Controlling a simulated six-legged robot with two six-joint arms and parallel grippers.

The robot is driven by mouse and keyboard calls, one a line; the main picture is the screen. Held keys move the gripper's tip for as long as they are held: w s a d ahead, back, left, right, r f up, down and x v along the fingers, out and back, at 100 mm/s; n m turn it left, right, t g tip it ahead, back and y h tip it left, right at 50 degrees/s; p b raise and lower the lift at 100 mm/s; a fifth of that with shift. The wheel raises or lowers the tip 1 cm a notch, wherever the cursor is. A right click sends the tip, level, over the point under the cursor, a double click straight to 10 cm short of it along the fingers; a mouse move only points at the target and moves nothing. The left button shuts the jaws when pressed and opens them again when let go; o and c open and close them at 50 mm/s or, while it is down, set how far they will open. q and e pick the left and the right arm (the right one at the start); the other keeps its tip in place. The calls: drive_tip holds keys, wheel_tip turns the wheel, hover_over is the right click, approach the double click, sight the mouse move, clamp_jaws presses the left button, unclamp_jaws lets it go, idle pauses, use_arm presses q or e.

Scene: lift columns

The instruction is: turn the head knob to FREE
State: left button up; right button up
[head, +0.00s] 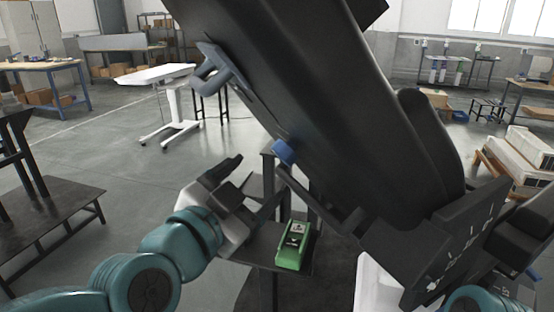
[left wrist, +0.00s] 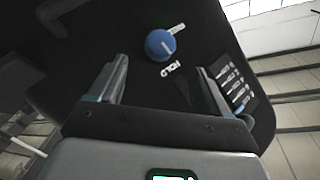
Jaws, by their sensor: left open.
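The head knob (left wrist: 160,43) is a round blue dial with a white pointer line, on a dark panel in the left wrist view. White lettering that seems to read HOLD lies just below it, and another small white label lies at its upper right. In the head view the blue knob (head: 284,151) sits on the lower edge of the big tilted black body. My left gripper (head: 248,184) is open and empty, below and left of the knob. Its fingers (left wrist: 161,66) point toward the knob, apart from it. My right arm shows at the lower right; its gripper is unclear.
A green device (head: 293,246) lies on a small dark stand under the black body. A blue-grey handle (head: 208,68) juts from the body's upper left. A dark panel with white marks (head: 452,240) stands at lower right.

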sight(281, 158)
use_arm(q)
drive_tip(key=x, duration=0.9)
drive_tip(key=c, duration=1)
